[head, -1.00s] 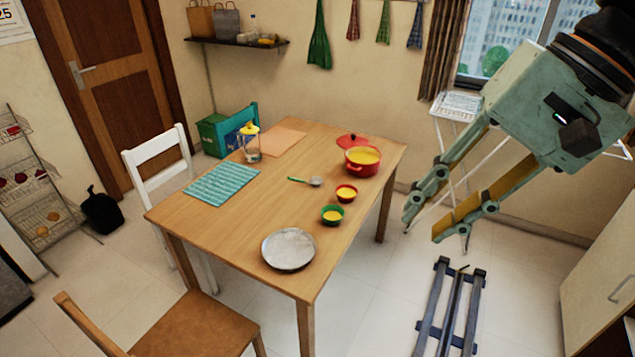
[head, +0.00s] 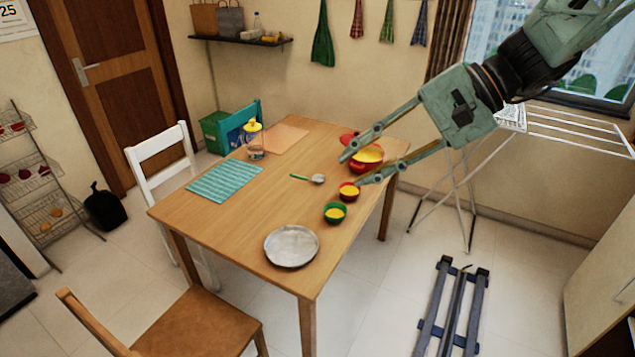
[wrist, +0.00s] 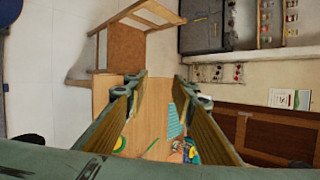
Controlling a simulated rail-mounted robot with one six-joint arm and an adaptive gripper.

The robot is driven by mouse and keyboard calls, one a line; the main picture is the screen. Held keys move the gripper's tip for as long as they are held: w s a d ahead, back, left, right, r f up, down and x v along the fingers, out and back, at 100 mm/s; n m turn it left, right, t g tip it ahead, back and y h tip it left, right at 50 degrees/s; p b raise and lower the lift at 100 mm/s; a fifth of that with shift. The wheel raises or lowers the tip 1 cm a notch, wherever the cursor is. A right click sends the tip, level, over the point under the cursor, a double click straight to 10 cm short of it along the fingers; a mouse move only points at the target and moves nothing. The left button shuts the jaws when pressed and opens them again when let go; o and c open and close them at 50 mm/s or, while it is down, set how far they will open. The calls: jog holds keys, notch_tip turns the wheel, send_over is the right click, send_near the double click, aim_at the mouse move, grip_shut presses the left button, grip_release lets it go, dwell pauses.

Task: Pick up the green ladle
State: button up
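The green ladle (head: 309,178) lies on the wooden table (head: 240,225) in the head view. Its green handle points left and its grey bowl lies to the right. My gripper (head: 352,170) is open and empty, with its two fingers reaching in from the upper right. In the head view the fingertips appear to the right of the ladle's bowl, over the red pot and the red bowl. The fingers look above the table and apart from the ladle.
The red pot (head: 358,167) with yellow contents, a red bowl (head: 349,194) and a green bowl (head: 335,215) stand near the ladle. A grey plate (head: 291,246), a teal placemat (head: 226,181) and a yellow-topped jar (head: 254,140) are also on the table. The table between placemat and ladle is clear.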

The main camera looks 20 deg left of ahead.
jog(key=w+a+f+m+y, duration=0.1)
jog(key=w+a+f+y, duration=0.1)
jog(key=w+a+f, duration=0.4)
jog(key=w+a+f+m+t+y, duration=0.1)
jog(key=w+a+f+m+y, duration=0.15)
jog(key=w, duration=0.55)
jog(key=w+a+f+y, duration=0.1)
jog(key=w+a+f, duration=0.4)
jog(key=w, duration=0.2)
jog(key=w+a+f+m+t, duration=0.1)
jog(key=w+f+t, duration=0.1)
jog(key=w+f, duration=0.3)
jog(key=w+a+f+m+t+y+b, duration=0.1)
jog(key=w+f, duration=0.4)
jog(key=f, duration=0.5)
jog(key=w+a+f+m+t+y, duration=0.1)
jog(key=w+a+f+m+t, duration=0.1)
jog(key=f, duration=0.6)
jog(key=shift+w+f+m+t, duration=0.2)
jog(key=shift+w+m+t, duration=0.45)
jog(key=shift+w, duration=0.75)
jog(key=b+x, duration=0.1)
jog(key=x, duration=0.7)
jog(key=shift+a, duration=0.35)
